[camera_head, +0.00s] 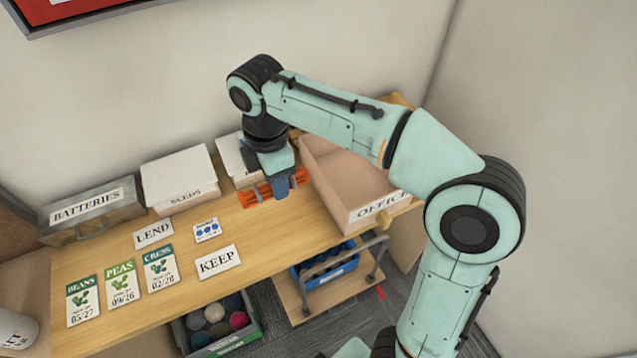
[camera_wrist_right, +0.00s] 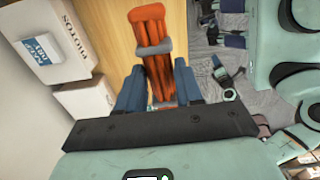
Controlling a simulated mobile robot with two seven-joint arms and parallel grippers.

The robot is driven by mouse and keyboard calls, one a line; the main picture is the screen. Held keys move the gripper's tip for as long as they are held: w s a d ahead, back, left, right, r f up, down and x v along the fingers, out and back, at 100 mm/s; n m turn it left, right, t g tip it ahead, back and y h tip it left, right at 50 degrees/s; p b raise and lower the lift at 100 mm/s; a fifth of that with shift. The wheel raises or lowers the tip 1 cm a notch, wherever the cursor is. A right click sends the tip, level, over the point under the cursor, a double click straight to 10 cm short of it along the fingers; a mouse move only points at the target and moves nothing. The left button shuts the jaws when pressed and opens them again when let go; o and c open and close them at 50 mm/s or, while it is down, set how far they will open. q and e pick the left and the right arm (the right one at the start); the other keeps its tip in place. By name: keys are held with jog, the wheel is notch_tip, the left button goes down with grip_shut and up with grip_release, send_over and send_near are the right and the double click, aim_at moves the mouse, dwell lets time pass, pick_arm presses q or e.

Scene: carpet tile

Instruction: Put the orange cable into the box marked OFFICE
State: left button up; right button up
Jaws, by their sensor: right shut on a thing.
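The orange cable (camera_head: 258,194) is a bundle with a grey band, left of the OFFICE box in the head view. My right gripper (camera_head: 281,187) points down and is shut on it. In the right wrist view the orange cable (camera_wrist_right: 150,25) extends out from between the blue fingers of the gripper (camera_wrist_right: 160,82). I cannot tell whether the cable touches the table. The box marked OFFICE (camera_head: 374,210) is an open cardboard box at the table's right end; my right arm hides part of it. My left gripper is out of view.
On the wooden table (camera_head: 120,265) are a BATTERIES box (camera_head: 90,214), a SEEDS box (camera_head: 180,180), another white box (camera_head: 232,160), seed packets (camera_head: 123,284) and LEND and KEEP cards (camera_head: 218,262). A PHOTOS box (camera_wrist_right: 65,35) shows in the wrist view. Below are a blue crate (camera_head: 328,268) and a grey bin (camera_head: 240,338).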

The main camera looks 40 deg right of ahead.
jog(key=w+d+m, duration=0.2)
jog(key=d+m, duration=0.7)
jog(key=d, duration=0.2)
jog(key=m+b, duration=0.1)
jog(key=m, duration=0.8)
send_over(353, 185)
notch_tip(353, 185, down, 14)
jog(key=b, duration=0.3)
jog(key=shift+d+f+b, duration=0.1)
jog(key=shift+f+b, duration=0.05)
jog(key=shift+b, duration=0.25)
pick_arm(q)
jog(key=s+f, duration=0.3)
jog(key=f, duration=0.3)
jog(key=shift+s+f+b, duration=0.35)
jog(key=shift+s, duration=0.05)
pick_arm(e)
jog(key=shift+f, duration=2.55)
jog(key=shift+f, duration=0.15)
jog(key=o, duration=1.1)
